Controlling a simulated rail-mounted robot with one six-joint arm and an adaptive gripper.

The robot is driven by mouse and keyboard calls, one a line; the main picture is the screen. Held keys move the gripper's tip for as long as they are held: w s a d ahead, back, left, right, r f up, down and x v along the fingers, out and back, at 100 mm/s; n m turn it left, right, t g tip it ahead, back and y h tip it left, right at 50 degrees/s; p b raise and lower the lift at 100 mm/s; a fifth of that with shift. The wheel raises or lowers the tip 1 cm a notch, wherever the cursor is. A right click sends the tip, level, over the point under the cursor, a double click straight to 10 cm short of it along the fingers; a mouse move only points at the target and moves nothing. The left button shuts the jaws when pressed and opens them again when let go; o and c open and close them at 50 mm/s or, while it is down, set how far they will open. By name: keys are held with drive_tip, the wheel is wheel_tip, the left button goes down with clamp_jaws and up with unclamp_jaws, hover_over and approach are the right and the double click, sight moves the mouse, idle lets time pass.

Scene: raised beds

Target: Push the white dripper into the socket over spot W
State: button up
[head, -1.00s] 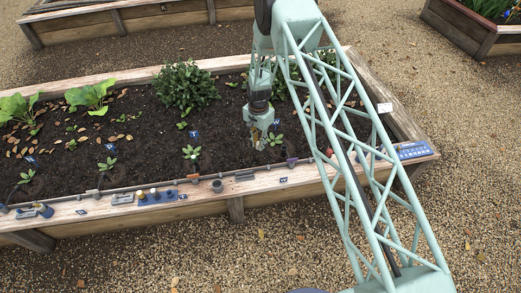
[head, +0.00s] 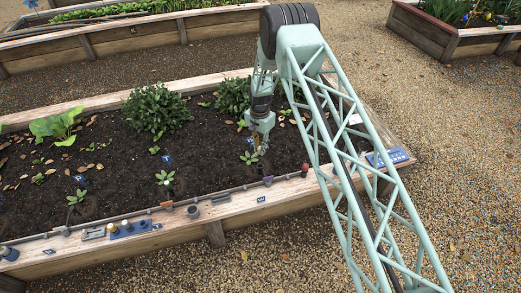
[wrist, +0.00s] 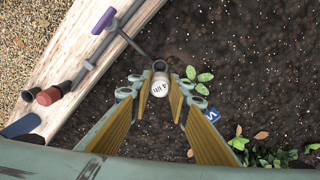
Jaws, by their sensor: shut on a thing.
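My gripper (wrist: 161,85) is shut on the white dripper (wrist: 159,87), whose end face with dark lettering points up at the wrist camera. The grey ring-shaped socket (wrist: 160,66), at the end of a thin tube, shows just beyond the dripper, very close to it. I cannot tell whether they touch. In the head view my gripper (head: 260,150) is low over the soil near this seedling (head: 248,157); the dripper is too small to make out there.
A grey pipe runs along the bed's wooden front edge (head: 215,212), with a purple tag (wrist: 103,20) and a red-brown cap (wrist: 48,96). A blue holder (head: 130,229) stands on the edge at left. A leafy bush (head: 233,96) stands behind my gripper. Open soil lies around it.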

sight(260, 156)
drive_tip(key=shift+f, duration=0.2)
drive_tip(key=shift+f+b, duration=0.75)
drive_tip(key=shift+f, duration=1.85)
drive_tip(key=shift+f, duration=0.1)
drive_tip(key=shift+b, duration=0.45)
drive_tip(key=shift+f+b, duration=1.25)
drive_tip(key=shift+f, duration=0.95)
idle(1.2)
drive_tip(key=o, duration=0.8)
